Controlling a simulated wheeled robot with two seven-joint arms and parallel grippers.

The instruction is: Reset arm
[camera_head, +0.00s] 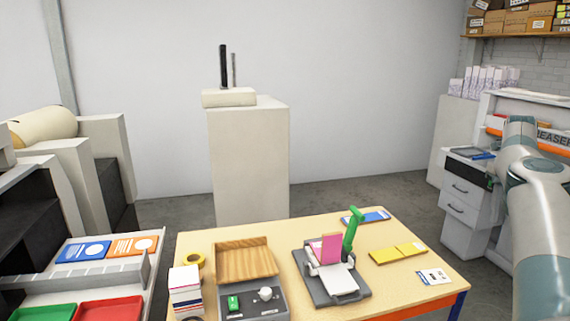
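My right arm comes in along the right edge, grey-white with teal joint covers, raised over the area right of the table. Its far end shows as a rounded joint. I see no fingers of the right gripper. My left arm and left gripper are outside the view. No held object is visible.
A light wooden table (215,240) stands in front with a green-handled press (352,232), a wooden tray (245,260), a control box (250,300), yellow cards (398,253) and a paper stack (185,290). Left is a sorting rack (90,275); right, a drawer cabinet (467,190).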

